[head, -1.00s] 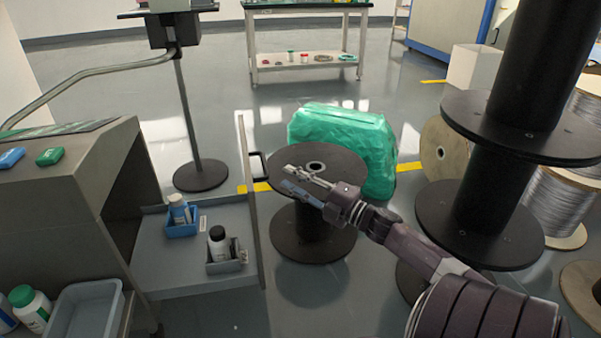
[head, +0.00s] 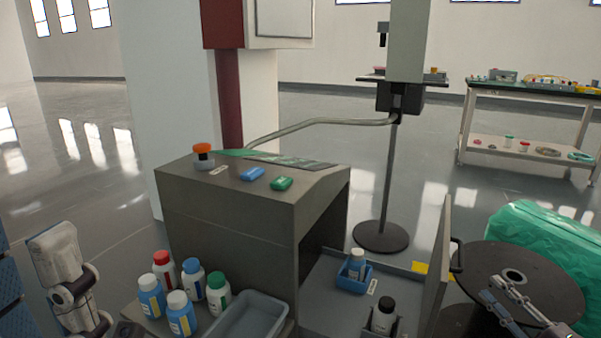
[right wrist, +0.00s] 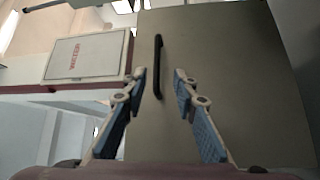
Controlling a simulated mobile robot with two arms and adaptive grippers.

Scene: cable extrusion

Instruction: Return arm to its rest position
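My right gripper (head: 497,296) is at the lower right of the head view, in front of the black spool's top disc. In the right wrist view its fingers (right wrist: 160,73) are apart with nothing between them. They face a grey-brown panel (right wrist: 230,70) with a black handle (right wrist: 158,66), which lies beyond the fingertips and is not gripped. In the head view this handle (head: 457,254) is on the front of the pulled-out drawer (head: 437,270).
A grey cabinet (head: 230,225) holds blue and green pieces on top. Several bottles (head: 190,287) stand beside a grey bin (head: 250,318). The black spool (head: 540,262) and a green wrapped bundle (head: 560,235) are close to my right gripper. A stand (head: 382,238) is behind.

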